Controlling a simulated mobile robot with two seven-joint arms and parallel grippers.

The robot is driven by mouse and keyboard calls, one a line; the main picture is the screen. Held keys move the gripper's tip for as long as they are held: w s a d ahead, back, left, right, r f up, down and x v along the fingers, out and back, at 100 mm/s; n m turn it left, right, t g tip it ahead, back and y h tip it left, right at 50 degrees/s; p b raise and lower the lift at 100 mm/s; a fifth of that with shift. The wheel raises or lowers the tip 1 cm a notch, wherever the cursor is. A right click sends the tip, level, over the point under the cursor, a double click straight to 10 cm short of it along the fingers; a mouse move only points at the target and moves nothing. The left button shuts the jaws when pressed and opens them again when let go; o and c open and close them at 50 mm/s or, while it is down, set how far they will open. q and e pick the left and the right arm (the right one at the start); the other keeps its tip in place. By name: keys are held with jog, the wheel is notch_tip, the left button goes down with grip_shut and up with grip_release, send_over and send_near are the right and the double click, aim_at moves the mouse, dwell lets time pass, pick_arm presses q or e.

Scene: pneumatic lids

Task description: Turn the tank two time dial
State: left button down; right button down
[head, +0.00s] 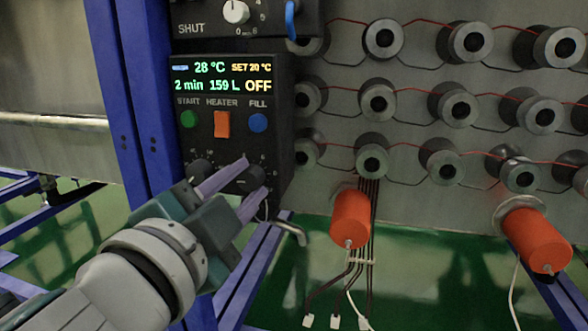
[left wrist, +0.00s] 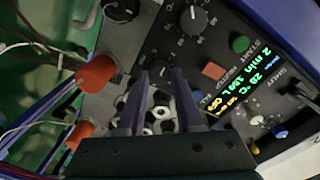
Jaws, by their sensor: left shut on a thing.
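The tank control box (head: 230,128) is black, with a lit display (head: 222,78) reading 28 °C, SET 20 °C, 2 min, 159 L and OFF. Two dark dials sit low on it: a left dial (head: 201,168) and a right dial (head: 244,179), with labels too small to read. My left gripper (head: 252,180) reaches up from the lower left, its purple fingers shut on the right dial. In the left wrist view the fingers (left wrist: 160,74) straddle the dark right dial (left wrist: 161,97), and the left dial (left wrist: 193,19) with its scale stands free. My right gripper is out of view.
Green start button (head: 188,119), orange heater switch (head: 222,124) and blue fill button (head: 257,122) sit above the dials. A metal spout (head: 292,230) and orange cylinders (head: 350,220) with hanging cables are to the right. A blue frame post (head: 128,95) stands left.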

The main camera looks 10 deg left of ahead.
pick_arm(q)
jog(key=shift+m+p, duration=0.3)
jog(key=shift+m, duration=0.7)
jog(key=c, duration=0.6)
grip_release()
jog(key=shift+s, duration=0.15)
jog(key=shift+s, duration=0.3)
jog(key=s, duration=0.6)
jog(key=s+p, duration=0.1)
jog(key=s, duration=0.2)
jog(key=shift+a+r, duration=0.2)
jog(key=shift+a, duration=0.1)
